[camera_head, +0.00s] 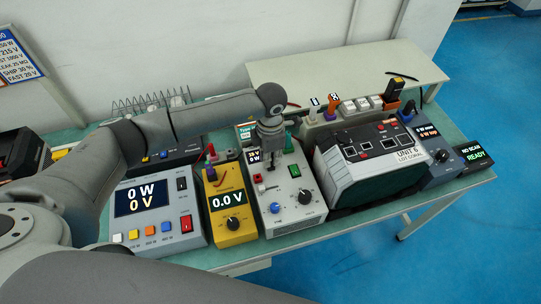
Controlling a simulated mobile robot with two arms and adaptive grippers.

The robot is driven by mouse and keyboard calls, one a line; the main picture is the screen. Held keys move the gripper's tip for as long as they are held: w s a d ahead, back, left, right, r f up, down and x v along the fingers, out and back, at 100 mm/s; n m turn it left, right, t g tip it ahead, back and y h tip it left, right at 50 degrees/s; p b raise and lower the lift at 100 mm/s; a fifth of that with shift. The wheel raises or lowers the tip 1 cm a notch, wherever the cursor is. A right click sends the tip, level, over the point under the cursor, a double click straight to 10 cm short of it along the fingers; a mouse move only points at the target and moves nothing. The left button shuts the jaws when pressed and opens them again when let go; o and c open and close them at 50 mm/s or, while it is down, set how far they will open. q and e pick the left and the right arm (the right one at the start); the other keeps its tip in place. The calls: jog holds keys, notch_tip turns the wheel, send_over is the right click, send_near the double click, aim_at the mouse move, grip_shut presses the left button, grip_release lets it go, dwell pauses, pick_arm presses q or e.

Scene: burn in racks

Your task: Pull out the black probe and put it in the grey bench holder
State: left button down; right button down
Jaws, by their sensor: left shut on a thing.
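My left gripper (271,150) points down over the back part of the cream tester (290,198). It is shut on a thin dark piece that looks like the black probe (273,161); the fingers hide most of it. I cannot tell whether its tip is still in a socket. A small grey block that looks like the bench holder (222,156) stands behind the yellow meter (231,218), left of the gripper, with a red probe (211,150) upright at it. My right gripper is not in view.
A large grey power unit (155,222) stands left of the yellow meter. The striped UNIT 6 box (375,155) and a blue-grey meter (430,150) stand to the right. A raised cream shelf (350,70) runs behind. The bench is crowded, with little free room.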

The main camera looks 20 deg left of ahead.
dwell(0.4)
pick_arm(q)
jog(key=shift+r, duration=0.3)
jog(key=shift+r, duration=0.45)
dwell(0.6)
jog(key=shift+r+p, duration=0.15)
jog(key=shift+p, duration=0.25)
jog(key=shift+r+p, duration=0.4)
jog(key=shift+r, duration=0.5)
jog(key=shift+a, duration=0.1)
